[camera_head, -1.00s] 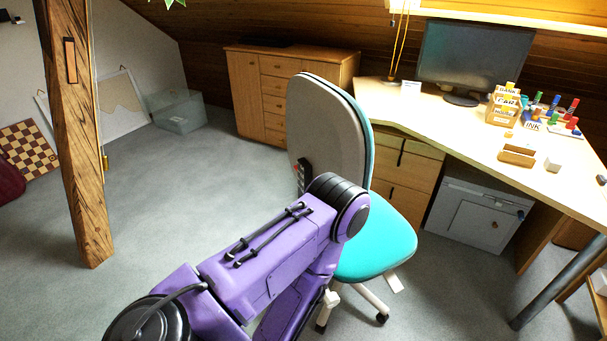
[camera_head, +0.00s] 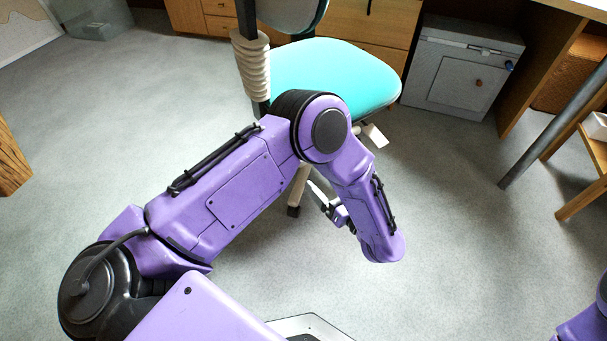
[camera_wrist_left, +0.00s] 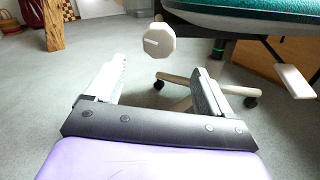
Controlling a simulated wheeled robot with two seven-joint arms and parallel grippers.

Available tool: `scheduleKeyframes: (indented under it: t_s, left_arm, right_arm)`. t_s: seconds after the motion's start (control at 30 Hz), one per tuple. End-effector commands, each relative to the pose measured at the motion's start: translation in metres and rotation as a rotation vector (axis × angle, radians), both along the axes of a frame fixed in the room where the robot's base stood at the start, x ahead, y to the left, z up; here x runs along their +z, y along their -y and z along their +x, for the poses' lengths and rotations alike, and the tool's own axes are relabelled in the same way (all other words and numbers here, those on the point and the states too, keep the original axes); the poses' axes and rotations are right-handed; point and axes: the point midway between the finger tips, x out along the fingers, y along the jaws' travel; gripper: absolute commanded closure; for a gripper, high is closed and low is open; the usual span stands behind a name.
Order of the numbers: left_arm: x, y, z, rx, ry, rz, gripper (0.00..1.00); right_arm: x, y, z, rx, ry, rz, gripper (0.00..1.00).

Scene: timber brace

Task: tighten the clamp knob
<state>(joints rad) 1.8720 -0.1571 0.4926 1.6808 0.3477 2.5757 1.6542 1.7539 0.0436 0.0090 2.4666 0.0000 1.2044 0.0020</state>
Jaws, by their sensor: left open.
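A pale, many-sided knob (camera_wrist_left: 158,40) with a light bar mark on its face shows in the left wrist view, beside the underside of the teal chair seat (camera_wrist_left: 250,22). In the head view I cannot make out the knob. My left gripper (camera_wrist_left: 159,68) is open and empty. Its two fingers stand wide apart, and the knob appears beyond the fingertips, between them and a little higher in the picture, not touched. In the head view the left gripper (camera_head: 328,203) is small and partly hidden by my forearm, low beside the chair. My right gripper is out of view.
The chair's teal seat (camera_head: 335,75) and pale legs (camera_head: 299,185) stand close to my left arm. A timber post (camera_head: 10,165) is at the left. A grey cabinet (camera_head: 460,70) and slanted metal desk leg (camera_head: 550,125) are at the right. The grey floor between is clear.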

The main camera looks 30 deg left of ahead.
Motion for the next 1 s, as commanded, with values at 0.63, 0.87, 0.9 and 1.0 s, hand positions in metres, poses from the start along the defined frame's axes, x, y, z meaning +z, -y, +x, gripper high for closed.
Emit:
scheduleKeyframes:
  t_s: [0.63, 0.87, 0.9, 1.0]
  left_arm:
    - [0.0, -0.095, 0.037, 0.011, 0.021, -0.009, 0.18]
    - [0.001, -0.097, 0.038, 0.009, 0.02, -0.009, 0.18]
    - [0.001, -0.097, 0.038, 0.009, 0.021, -0.008, 0.21]
    - [0.001, -0.097, 0.038, 0.009, 0.021, -0.008, 0.54]
  right_arm:
    - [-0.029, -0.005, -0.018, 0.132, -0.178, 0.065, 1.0]
    - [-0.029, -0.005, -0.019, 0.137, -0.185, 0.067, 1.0]
    - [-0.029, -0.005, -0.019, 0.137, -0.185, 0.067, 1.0]
    - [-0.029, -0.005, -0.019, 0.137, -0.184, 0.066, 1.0]
